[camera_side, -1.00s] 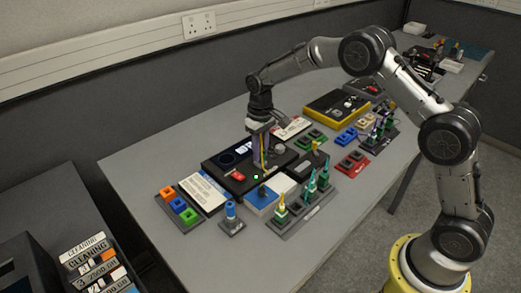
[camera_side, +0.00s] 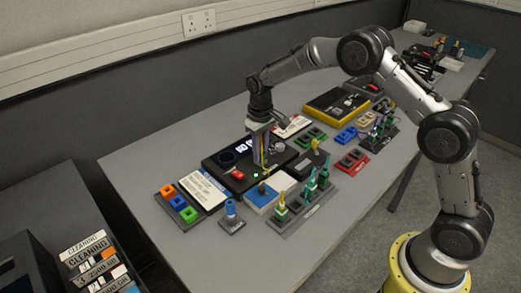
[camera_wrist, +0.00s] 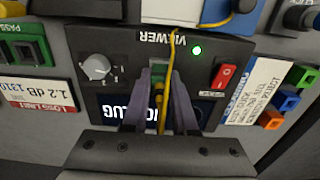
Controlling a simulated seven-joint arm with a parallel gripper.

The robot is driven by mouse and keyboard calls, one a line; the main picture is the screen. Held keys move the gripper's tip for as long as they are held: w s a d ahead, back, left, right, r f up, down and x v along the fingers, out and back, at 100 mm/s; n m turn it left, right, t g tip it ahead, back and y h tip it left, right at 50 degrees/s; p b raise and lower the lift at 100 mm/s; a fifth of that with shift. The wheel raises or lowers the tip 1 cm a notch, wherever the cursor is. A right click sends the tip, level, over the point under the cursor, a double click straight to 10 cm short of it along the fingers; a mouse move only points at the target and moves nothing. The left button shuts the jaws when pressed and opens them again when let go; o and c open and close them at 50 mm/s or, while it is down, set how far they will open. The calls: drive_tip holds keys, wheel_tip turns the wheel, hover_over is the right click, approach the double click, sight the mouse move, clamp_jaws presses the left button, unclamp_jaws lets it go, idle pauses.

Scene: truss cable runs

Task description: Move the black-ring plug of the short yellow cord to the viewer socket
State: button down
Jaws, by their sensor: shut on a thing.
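My gripper (camera_wrist: 158,90) is shut on the plug of the yellow cord (camera_wrist: 172,45), over the black viewer box (camera_wrist: 125,45). Only a yellowish part of the plug shows between the fingers; its ring cannot be made out. The cord runs away from the plug past the VIEWER label. In the side view my gripper (camera_side: 262,163) points down over the viewer box (camera_side: 222,160).
The viewer has a red switch (camera_wrist: 225,77) and a round knob (camera_wrist: 96,67). A blue and white block (camera_side: 270,195) and a rack of green plugs (camera_side: 300,208) stand in front. Orange, blue and green sockets (camera_side: 178,203) lie left. The table's near left is clear.

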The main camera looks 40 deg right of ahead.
idle(0.5)
drive_tip(key=c, duration=0.6)
unclamp_jaws()
drive_tip(key=shift+r, duration=2.5)
drive_tip(key=shift+r, duration=1.95)
